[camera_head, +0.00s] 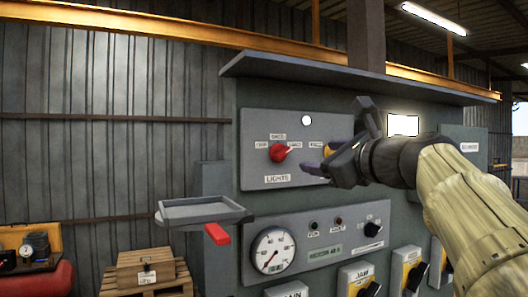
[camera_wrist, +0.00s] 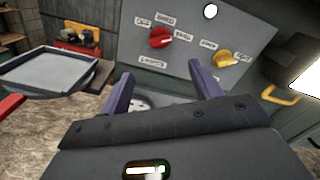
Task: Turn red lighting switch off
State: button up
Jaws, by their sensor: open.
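The red lighting switch (camera_head: 279,152) is a round red knob on the grey panel above the LIGHTS label. Its pointer end is turned to the right, near a small label. In the wrist view the red knob (camera_wrist: 160,37) shows ahead, above and between the fingers. A yellow knob (camera_wrist: 226,59) sits to its right; in the head view this yellow knob (camera_head: 329,149) is partly hidden by my gripper. My gripper (camera_head: 335,143) is open and empty in front of the panel, to the right of the red knob and apart from it. Its fingers (camera_wrist: 163,88) are purple.
A grey tray (camera_head: 200,211) with a red handle (camera_head: 217,234) juts out at the left of the panel. Below are a gauge (camera_head: 273,251), a black knob (camera_head: 373,229) and several lower switches. A ledge (camera_head: 330,72) overhangs the panel. Space before the red knob is free.

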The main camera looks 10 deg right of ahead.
aim_at(284, 153)
jog(key=p+x, duration=0.5)
jog(key=x, duration=1)
jog(key=shift+w+p, duration=0.1)
jog(key=shift+p, duration=0.25)
jog(key=c, duration=1)
jog(key=shift+f, duration=0.1)
